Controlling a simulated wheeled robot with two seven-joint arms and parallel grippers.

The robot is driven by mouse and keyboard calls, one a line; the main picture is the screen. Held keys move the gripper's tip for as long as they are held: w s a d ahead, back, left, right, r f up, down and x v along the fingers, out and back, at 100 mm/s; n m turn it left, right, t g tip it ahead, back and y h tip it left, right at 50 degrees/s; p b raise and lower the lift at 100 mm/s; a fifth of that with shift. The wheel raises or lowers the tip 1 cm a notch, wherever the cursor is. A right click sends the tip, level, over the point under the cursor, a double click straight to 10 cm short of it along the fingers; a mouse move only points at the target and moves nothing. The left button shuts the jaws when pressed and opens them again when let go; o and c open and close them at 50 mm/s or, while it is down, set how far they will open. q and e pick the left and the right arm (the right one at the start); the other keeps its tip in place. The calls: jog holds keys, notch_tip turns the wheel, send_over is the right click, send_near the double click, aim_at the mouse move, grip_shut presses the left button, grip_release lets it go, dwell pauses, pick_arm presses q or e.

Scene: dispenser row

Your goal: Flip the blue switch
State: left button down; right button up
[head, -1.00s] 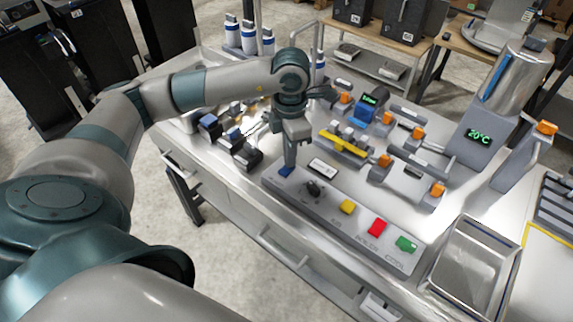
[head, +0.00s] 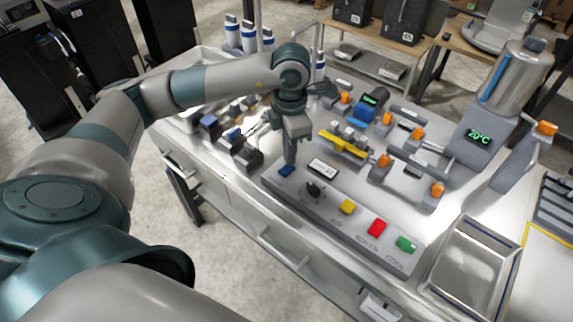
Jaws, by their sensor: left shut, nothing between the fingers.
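The blue switch (head: 286,170) sits at the left end of the grey control panel (head: 330,218) on the bench. My left gripper (head: 291,160) points down with its fingers shut and empty. Its fingertips are right at the blue switch's upper right in the picture; I cannot tell whether they touch it. The switch's exact tilt is too small to tell. My right gripper is not in view.
The panel also carries a black knob (head: 314,188), a yellow switch (head: 347,206), a red switch (head: 376,227) and a green switch (head: 406,243). A white label plate (head: 323,168) lies behind the knob. Orange-handled fixtures stand behind. A metal tray (head: 470,268) is at the right.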

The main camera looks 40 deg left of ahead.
pick_arm(q)
jog(key=shift+r+p, duration=1)
jog(key=shift+r, duration=1.7)
